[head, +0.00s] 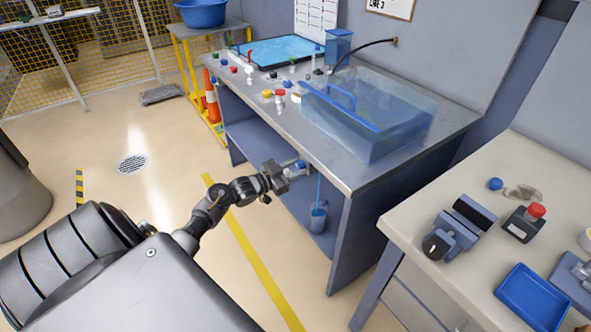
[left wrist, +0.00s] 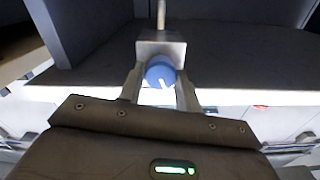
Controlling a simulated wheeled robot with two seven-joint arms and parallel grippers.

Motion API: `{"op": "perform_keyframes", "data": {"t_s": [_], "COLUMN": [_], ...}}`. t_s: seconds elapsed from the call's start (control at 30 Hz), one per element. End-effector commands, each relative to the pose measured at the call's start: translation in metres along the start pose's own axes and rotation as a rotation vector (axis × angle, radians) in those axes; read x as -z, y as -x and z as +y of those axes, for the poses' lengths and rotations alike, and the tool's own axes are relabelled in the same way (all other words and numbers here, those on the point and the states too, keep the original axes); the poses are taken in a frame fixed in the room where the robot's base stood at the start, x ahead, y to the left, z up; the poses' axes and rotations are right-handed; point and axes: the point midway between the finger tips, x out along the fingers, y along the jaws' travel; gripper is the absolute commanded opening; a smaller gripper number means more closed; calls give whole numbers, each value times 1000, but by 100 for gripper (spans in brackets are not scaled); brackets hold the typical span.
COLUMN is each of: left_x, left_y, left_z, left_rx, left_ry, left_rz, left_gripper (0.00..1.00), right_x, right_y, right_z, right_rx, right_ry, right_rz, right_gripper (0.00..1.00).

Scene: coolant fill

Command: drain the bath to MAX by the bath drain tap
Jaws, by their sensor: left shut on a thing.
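The clear bath (head: 370,118) stands on the grey bench and holds bluish liquid. A MAX mark on it is too small to make out. The bath drain tap (head: 300,165) sits under the bench's front edge. Its round blue knob (left wrist: 160,72) with a white line shows in the left wrist view, below a grey tap body (left wrist: 160,46). My left gripper (head: 283,176) is shut on the knob, one finger on each side. A thin blue stream drops beside the tap into a container (head: 318,216) on the lower shelf. My right gripper is not in view.
The bench top (head: 262,109) carries small coloured items, a blue-screened panel (head: 280,50) and a blue container (head: 338,45). A pale side table (head: 440,215) with tools and a blue tray (head: 532,296) stands at right. The floor left of the bench is mostly clear.

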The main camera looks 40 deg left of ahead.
Motion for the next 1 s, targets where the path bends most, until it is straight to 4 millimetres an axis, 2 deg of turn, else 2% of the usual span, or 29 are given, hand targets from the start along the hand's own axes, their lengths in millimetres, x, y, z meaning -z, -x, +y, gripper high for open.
{"op": "perform_keyframes", "data": {"t_s": [0.27, 0.5, 0.67, 1.0], "left_x": [-1, -1, 0, 0], "left_y": [0, 0, 0, 0], "left_z": [0, 1, 1, 1], "left_rx": [0, 0, 0, 0], "left_ry": [-189, -308, -351, -367], "left_rz": [0, 0, 0, 0], "left_gripper": [11, 11, 11, 11], "right_x": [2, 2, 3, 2], "right_y": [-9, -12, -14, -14], "right_z": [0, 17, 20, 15], "right_rx": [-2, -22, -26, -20], "right_ry": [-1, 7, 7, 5], "right_rz": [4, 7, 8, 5], "right_gripper": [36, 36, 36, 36]}}
